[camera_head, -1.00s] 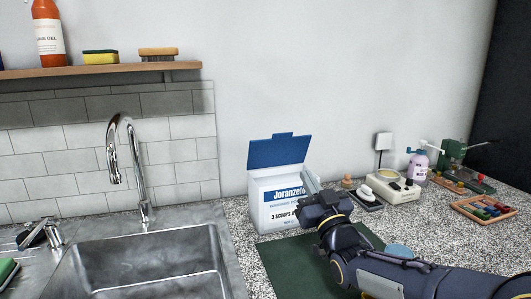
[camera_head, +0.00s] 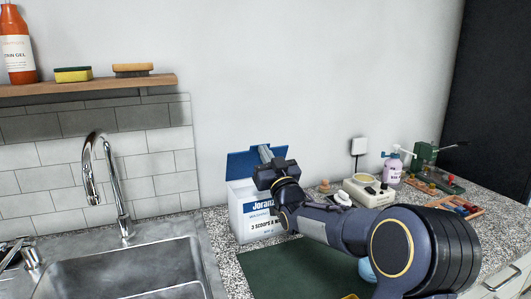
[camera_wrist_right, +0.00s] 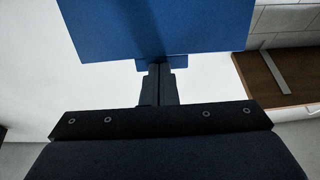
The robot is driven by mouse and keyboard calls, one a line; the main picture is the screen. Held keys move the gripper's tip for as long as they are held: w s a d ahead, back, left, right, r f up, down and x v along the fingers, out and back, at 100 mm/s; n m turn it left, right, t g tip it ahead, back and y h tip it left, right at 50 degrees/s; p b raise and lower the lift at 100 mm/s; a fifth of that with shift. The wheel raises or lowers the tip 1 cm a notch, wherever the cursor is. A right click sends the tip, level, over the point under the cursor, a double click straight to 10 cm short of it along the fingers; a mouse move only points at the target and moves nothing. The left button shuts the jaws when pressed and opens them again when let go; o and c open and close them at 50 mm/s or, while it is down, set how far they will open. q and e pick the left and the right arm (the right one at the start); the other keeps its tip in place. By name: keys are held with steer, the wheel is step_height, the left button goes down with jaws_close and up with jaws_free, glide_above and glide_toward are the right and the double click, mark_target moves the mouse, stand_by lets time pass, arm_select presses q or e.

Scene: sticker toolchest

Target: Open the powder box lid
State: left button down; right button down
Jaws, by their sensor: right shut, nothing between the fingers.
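The powder box (camera_head: 256,216) is white with blue lettering and stands on the counter beside the sink. Its blue lid (camera_head: 239,164) is raised, standing up at the back of the box. My right gripper (camera_head: 265,153) is over the box, in front of the lid, and hides part of the lid and box top. Its fingers are shut with nothing between them. In the right wrist view the shut fingertips (camera_wrist_right: 160,70) are at the lower edge of the blue lid (camera_wrist_right: 155,28); I cannot tell if they touch it. My left gripper is not in view.
A sink with a tall faucet (camera_head: 107,185) is on the left. A dark green mat (camera_head: 300,266) lies in front of the box. A white device (camera_head: 368,190), a spray bottle (camera_head: 392,166) and a wooden tray (camera_head: 462,208) stand to the right. A shelf (camera_head: 90,88) hangs above the sink.

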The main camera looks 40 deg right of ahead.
mark_target(258, 161)
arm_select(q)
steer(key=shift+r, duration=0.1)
